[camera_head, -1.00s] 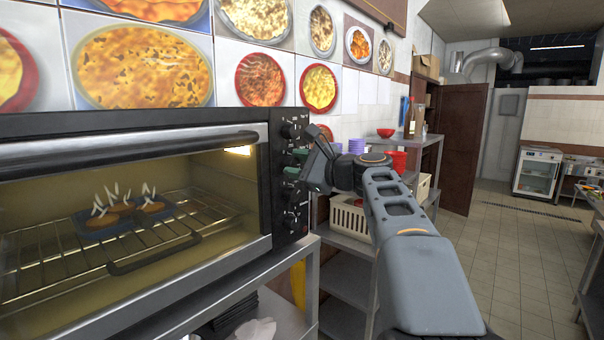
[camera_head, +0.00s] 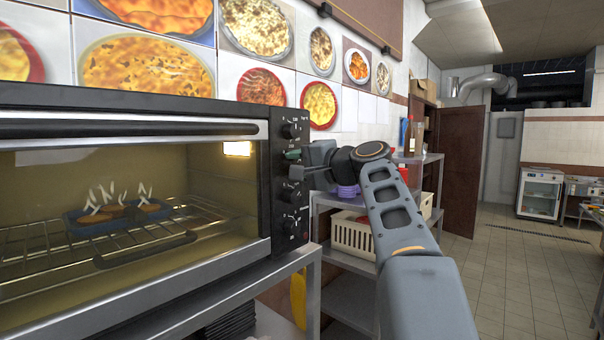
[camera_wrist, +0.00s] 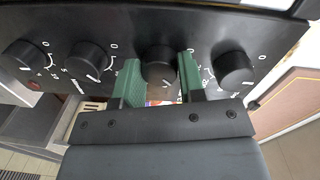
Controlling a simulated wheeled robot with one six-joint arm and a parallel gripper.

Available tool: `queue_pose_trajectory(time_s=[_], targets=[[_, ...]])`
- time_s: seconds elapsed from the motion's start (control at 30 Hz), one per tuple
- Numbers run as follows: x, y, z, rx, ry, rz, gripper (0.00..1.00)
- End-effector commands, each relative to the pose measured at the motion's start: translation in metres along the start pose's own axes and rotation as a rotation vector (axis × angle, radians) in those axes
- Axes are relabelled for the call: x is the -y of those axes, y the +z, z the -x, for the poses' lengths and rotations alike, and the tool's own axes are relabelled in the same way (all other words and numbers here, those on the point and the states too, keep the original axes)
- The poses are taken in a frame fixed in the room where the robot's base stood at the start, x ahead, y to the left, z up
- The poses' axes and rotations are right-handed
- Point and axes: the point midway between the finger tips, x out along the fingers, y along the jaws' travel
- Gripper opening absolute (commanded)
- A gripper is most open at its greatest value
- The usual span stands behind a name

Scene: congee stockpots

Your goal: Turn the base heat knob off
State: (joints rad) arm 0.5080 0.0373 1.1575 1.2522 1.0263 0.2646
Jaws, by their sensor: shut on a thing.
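The oven's black control panel (camera_head: 284,243) carries a column of round knobs, and the labels are too small to read, so I cannot tell which is the base heat knob. My gripper (camera_wrist: 161,80) is shut on the second knob from the top (camera_wrist: 160,55), its green-padded fingers on either side of it. The top knob (camera_head: 290,130) and the two lower knobs (camera_head: 290,195) (camera_head: 290,224) are free. In the head view, my gripper (camera_head: 295,164) reaches the panel from the right and hides the held knob.
The oven door (camera_head: 130,128) is closed. The oven lamp (camera_head: 238,149) is lit, and a blue tray (camera_head: 85,222) with food under white wisps sits on the rack inside. A metal shelf with a white crate (camera_head: 352,236) stands to the right. Open floor (camera_head: 500,250) lies further right.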

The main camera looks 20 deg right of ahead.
Motion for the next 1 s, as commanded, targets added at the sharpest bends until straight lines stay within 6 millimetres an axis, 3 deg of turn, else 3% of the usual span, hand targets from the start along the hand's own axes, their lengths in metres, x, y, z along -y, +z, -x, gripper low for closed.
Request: queue_pose_trajectory(time_s=[0.5, 1.0], targets=[[0.0004, 0.001, 0.0004, -0.031, 0.006, 0.473, 0.13], [0.0006, 0.0006, 0.0003, -0.045, 0.016, 0.736, 0.13]])
